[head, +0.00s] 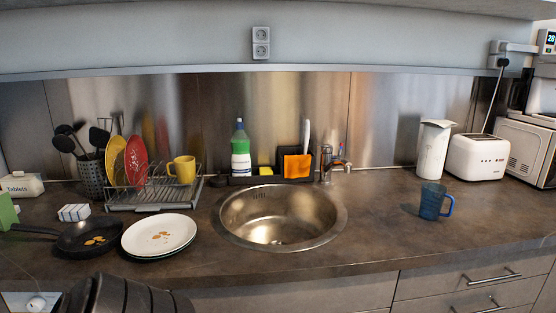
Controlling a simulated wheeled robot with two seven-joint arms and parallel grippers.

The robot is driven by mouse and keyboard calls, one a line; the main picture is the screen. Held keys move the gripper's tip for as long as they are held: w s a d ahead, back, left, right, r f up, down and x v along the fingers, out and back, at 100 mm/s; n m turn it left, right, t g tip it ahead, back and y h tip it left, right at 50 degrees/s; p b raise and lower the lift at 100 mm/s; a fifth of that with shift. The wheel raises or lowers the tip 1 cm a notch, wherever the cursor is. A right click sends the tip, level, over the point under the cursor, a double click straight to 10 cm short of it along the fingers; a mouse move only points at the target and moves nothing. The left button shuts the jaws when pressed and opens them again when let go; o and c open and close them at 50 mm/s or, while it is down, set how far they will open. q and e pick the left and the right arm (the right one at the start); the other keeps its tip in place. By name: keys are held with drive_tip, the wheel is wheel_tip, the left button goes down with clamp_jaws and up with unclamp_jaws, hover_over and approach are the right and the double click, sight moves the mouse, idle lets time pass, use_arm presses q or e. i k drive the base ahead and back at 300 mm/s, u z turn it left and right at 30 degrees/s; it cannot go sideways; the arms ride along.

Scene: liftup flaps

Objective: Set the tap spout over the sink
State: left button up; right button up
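The tap (326,168) is a small metal mixer standing behind the sink, near its back right rim. Its short spout (341,165) points to the right, over the counter beside the rim rather than over the basin. The round steel sink (278,228) is set into the dark counter at the middle and looks empty. A dark ribbed part of mine shows at the bottom left edge, in front of the counter. No gripper fingertips show, and no gripper is near the tap.
An orange cloth on a black caddy (297,166) and a soap bottle (240,152) stand left of the tap. A blue mug (431,201), white jug (433,150) and toaster (477,157) stand to the right. Plates (159,235) lie left of the sink.

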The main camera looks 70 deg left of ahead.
sight(328, 169)
drive_tip(key=u, duration=4.95)
drive_tip(key=k, duration=1)
drive_tip(key=z, duration=1.55)
